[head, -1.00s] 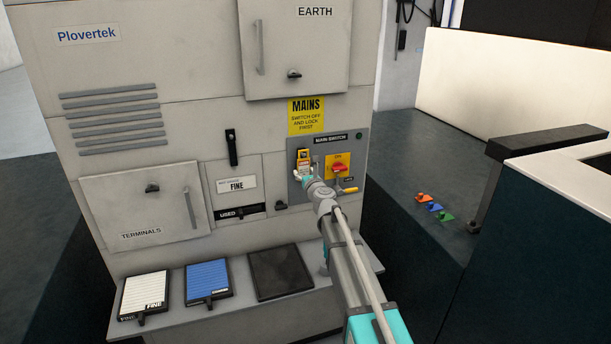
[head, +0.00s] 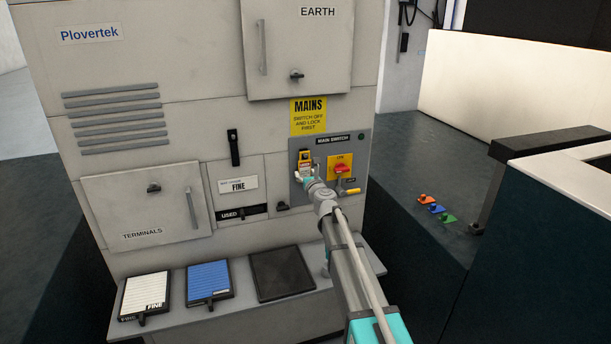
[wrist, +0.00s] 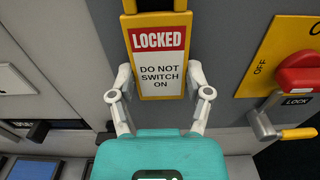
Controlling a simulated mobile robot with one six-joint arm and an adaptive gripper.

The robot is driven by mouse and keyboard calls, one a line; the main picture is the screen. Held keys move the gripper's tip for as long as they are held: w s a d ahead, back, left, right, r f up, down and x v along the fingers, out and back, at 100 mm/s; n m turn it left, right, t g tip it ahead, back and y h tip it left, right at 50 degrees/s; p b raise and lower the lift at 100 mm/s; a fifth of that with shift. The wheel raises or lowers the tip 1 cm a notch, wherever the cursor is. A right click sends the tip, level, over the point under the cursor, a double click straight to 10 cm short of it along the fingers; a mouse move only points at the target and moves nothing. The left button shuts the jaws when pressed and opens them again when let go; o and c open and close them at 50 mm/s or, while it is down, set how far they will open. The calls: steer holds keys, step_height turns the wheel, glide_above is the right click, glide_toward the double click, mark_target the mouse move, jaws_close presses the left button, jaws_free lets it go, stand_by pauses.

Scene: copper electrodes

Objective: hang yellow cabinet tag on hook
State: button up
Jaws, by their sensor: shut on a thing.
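In the head view the tag (head: 304,157) shows small and yellow against the grey main switch panel (head: 326,147), just above my gripper (head: 306,171). The tag's top runs out of the wrist view. The hook cannot be made out, so I cannot tell whether the tag touches it.
Right of the tag is the red switch handle (wrist: 300,73) on a yellow plate, with a lock lever (wrist: 283,128) below it. The bench (head: 228,324) below holds white, blue and black trays. Small orange, blue and green pieces (head: 436,209) lie on the right.

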steer(key=o, duration=0.9)
steer(key=shift+s, duration=0.15)
steer(key=v, duration=1.1)
steer(key=shift+s+d, duration=0.15)
steer(key=shift+s, duration=0.2)
